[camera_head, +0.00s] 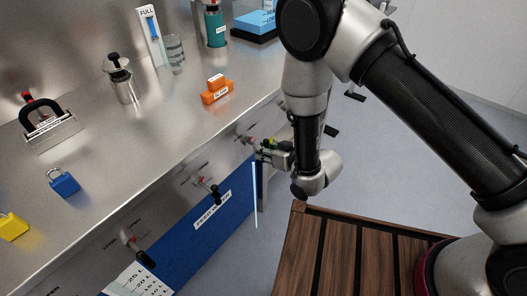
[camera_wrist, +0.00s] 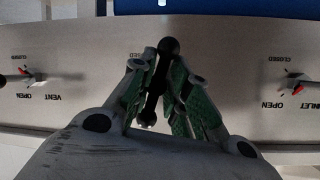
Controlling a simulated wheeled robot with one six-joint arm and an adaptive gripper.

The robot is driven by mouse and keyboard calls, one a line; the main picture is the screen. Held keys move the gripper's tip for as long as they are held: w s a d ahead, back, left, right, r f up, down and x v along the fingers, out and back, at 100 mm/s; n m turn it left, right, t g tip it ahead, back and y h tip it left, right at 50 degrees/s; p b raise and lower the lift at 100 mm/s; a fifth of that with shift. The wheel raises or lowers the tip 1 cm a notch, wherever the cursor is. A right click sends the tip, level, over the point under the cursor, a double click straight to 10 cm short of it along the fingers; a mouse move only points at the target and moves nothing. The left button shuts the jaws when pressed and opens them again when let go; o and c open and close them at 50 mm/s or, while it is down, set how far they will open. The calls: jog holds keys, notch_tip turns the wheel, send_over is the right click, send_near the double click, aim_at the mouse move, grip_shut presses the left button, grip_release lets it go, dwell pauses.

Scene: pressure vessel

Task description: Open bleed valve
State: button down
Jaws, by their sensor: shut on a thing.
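In the wrist view a black bar handle (camera_wrist: 156,88) with rounded ends stands between my fingers, slightly tilted from vertical. My gripper (camera_wrist: 160,68) is shut on this handle, with green pads on either side. Its name label is hidden behind my fingers, and only part of a printed word shows beside them. In the head view my gripper (camera_head: 262,150) is at the front panel below the bench edge, near a small red part. The handle's valve position cannot be read.
A VENT valve (camera_wrist: 38,77) lies left and an INLET valve (camera_wrist: 296,79) right of the held handle in the wrist view. Further black-handled valves (camera_head: 208,188) stick out of the panel in the head view. Padlocks (camera_head: 63,182) and bottles sit on the bench (camera_head: 150,150).

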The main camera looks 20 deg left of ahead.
jog(key=shift+w+d+f+n+t+h, duration=0.1)
jog(key=shift+d+f+n+t+h, duration=0.15)
jog(key=shift+n+t, duration=0.5)
jog(key=shift+w+d+r, duration=0.1)
jog(key=c, duration=1.5)
grip_release()
jog(key=shift+r+n, duration=0.15)
jog(key=shift+n, duration=0.1)
jog(key=shift+a+r, duration=0.2)
jog(key=shift+r, duration=0.15)
notch_tip(320, 180, up, 9)
jog(key=shift+d+r, duration=0.1)
jog(key=shift+w, duration=0.1)
